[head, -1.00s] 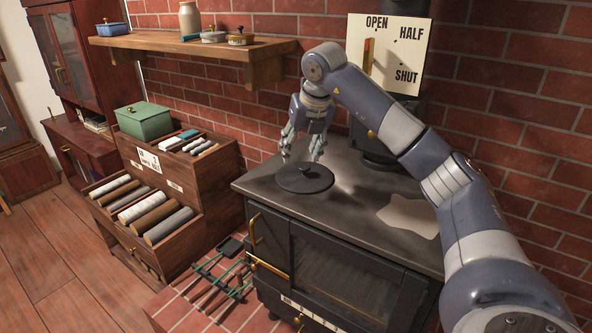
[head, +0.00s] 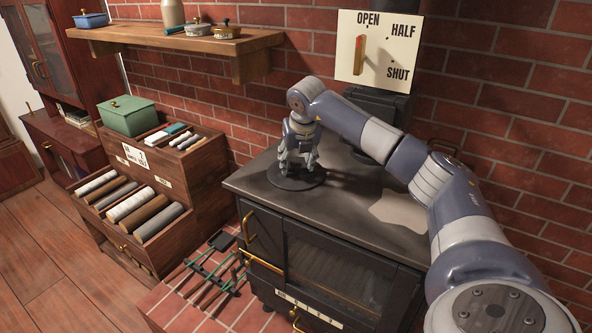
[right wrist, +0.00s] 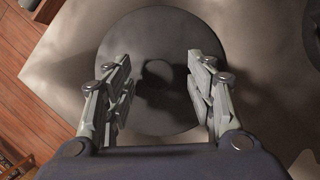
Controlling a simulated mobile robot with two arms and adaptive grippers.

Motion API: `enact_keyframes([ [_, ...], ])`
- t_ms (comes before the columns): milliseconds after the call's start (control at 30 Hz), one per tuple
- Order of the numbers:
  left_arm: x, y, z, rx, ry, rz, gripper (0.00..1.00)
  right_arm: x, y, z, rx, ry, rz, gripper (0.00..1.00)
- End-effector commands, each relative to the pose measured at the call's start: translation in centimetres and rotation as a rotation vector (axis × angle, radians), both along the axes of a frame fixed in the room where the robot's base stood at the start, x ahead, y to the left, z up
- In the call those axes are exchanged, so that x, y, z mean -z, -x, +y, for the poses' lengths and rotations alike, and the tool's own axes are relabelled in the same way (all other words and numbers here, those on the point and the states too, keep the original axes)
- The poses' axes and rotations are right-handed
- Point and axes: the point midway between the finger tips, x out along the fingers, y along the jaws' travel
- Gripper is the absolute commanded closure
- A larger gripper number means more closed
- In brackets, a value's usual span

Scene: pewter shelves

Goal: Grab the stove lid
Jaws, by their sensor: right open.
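The stove lid (head: 296,183) is a round dark disc on the left part of the black stove's top (head: 345,206). In the right wrist view the lid (right wrist: 157,32) fills the middle, with a small round knob (right wrist: 158,72) at its centre. My right gripper (head: 297,172) is over the lid, pointing down. In the right wrist view its two open fingers (right wrist: 160,96) stand on either side of the knob, with space between them and it. The head view does not show whether the fingertips touch the lid. My left gripper is not in view.
A sign with OPEN, HALF and SHUT (head: 377,48) stands behind the stove by the flue. A wall shelf (head: 180,40) holds small pots. A wooden drawer unit (head: 180,190) with rolls stands left of the stove. Fire tools (head: 212,268) lie on the brick hearth.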

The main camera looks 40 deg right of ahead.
Motion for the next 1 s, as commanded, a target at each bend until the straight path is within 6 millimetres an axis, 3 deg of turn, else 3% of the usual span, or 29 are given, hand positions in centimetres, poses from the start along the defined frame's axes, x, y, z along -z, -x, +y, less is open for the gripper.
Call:
enact_keyframes([
  [100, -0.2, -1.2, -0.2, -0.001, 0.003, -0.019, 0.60, 0.3, -0.1, 0.0, -0.001, 0.000, -0.001, 0.49],
  [233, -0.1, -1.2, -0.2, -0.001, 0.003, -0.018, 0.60, 0.3, -0.1, 0.0, -0.002, -0.001, -0.002, 0.49],
  [467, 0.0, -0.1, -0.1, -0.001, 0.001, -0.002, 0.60, 0.3, -0.1, 0.0, -0.002, -0.001, -0.002, 0.99],
  [1000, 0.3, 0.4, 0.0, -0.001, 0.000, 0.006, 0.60, -0.5, -0.2, 0.0, -0.001, 0.000, -0.008, 1.00],
])
